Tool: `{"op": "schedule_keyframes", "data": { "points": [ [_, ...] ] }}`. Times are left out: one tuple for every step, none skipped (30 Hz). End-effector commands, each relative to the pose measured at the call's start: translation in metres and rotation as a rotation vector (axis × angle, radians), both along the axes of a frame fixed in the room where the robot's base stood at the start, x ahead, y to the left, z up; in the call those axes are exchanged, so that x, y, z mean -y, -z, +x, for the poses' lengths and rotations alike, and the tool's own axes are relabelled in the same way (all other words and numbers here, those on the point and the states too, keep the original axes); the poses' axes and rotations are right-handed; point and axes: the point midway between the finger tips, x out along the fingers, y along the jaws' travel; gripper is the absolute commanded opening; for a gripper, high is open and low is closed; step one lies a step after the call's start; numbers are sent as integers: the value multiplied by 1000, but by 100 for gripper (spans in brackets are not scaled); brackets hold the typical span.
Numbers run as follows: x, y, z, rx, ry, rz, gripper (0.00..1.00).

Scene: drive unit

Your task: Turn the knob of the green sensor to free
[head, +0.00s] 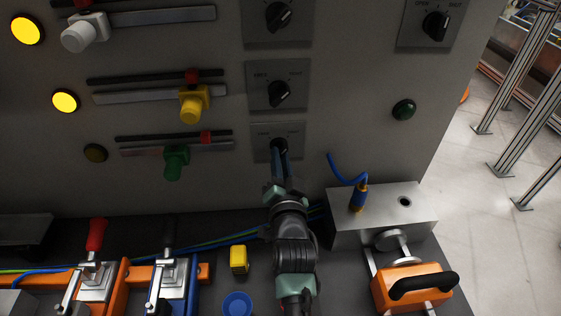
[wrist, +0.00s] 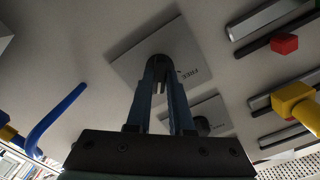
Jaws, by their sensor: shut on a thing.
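The green sensor (head: 176,162) sits on a rail low on the grey panel in the head view. In line with it to the right is the lowest switch plate (head: 262,130), with its dark knob (head: 279,144) partly hidden by my gripper (head: 279,153). In the wrist view my gripper (wrist: 160,78) has its two blue fingers closed around that knob (wrist: 158,62). The word FREE shows on the plate (wrist: 188,52) beside the fingers. The knob's exact angle is hard to tell.
Above are a middle knob (head: 278,94) and a top knob (head: 278,15), level with the yellow sensor (head: 194,104) and white sensor (head: 84,32). A metal block (head: 375,228) with a blue cable (head: 345,172) stands right of my arm. A yellow block (head: 238,259) lies left.

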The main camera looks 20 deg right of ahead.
Motion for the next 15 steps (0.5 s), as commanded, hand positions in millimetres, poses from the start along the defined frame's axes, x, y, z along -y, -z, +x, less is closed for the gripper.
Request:
{"op": "schedule_keyframes", "data": {
  "points": [
    [0,3,0,-9,-1,-34,0],
    [0,3,0,-14,0,-55,0],
    [0,4,0,-24,-1,-87,0],
    [0,4,0,-32,0,-112,0],
    [0,4,0,-39,1,-139,0],
    [0,4,0,-49,1,-173,0],
    [0,4,0,-57,1,-201,0],
    [1,4,0,-65,1,-229,0],
    [1,4,0,-76,1,-265,0],
    [1,4,0,-84,1,-293,0],
    [1,4,0,-92,1,-321,0],
    [0,4,0,-103,0,-358,0],
    [0,4,0,-110,1,-385,0],
    [0,4,0,-117,0,-413,0],
    [1,4,0,-129,0,-449,0]
  ]
}}
